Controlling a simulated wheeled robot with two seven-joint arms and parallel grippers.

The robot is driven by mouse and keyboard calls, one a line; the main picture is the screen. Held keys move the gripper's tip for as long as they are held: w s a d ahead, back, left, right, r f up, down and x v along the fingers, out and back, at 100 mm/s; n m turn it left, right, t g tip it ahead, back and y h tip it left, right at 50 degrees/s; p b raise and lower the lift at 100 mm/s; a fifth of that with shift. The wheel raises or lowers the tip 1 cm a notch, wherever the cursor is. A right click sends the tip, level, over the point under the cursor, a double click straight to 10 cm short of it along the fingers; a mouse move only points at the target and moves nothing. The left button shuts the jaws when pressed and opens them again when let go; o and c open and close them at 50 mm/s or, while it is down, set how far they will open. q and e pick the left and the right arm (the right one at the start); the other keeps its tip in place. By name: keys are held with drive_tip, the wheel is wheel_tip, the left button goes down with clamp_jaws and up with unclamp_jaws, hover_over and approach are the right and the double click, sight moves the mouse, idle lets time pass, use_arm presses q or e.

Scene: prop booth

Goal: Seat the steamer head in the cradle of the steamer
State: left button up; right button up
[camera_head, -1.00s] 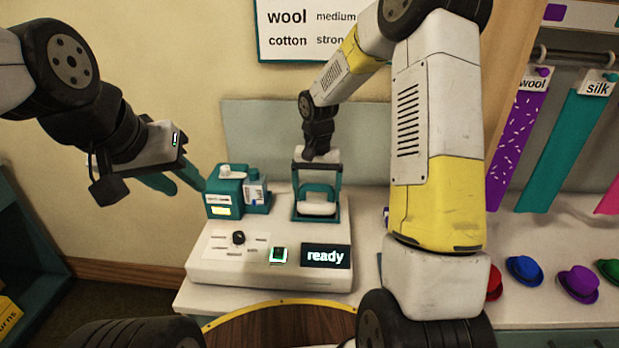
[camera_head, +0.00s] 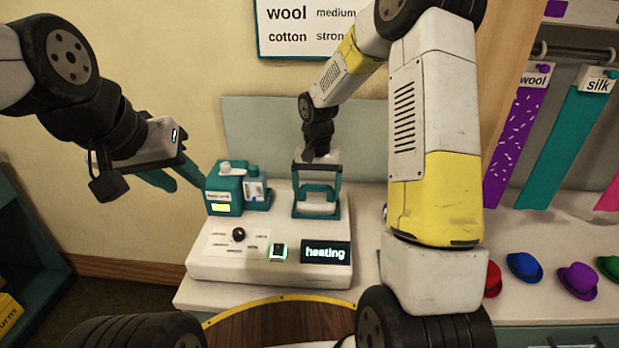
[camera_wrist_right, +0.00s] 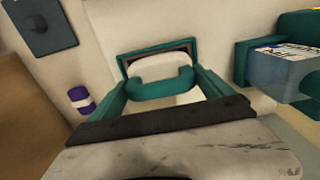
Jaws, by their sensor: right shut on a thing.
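The steamer (camera_head: 215,268) is a white base with a dial and a display reading "heating". At its back right, the steamer head (camera_head: 316,209), white with a teal handle (camera_wrist_right: 162,87), sits low at the cradle, whose dark teal frame (camera_wrist_right: 128,64) shows around its far side in the right wrist view. My right gripper (camera_head: 317,200) points down there, shut on the head, with a teal finger on each side. The fingers hide part of the cradle, so I cannot tell how deep the head sits. My left gripper (camera_head: 172,180) hangs empty at the left, teal fingers apart.
A teal tank (camera_head: 224,190) with a bottle (camera_head: 255,188) stands on the base left of the cradle. A small purple and white object (camera_wrist_right: 81,99) lies beside the steamer. Several coloured hats (camera_head: 525,267) and hanging cloths (camera_head: 565,150) are at the right.

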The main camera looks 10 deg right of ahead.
drive_tip(key=o, duration=1.6)
drive_tip(key=shift+r, duration=0.1)
wheel_tip(320, 180, up, 7)
drive_tip(key=shift+r, duration=0.35)
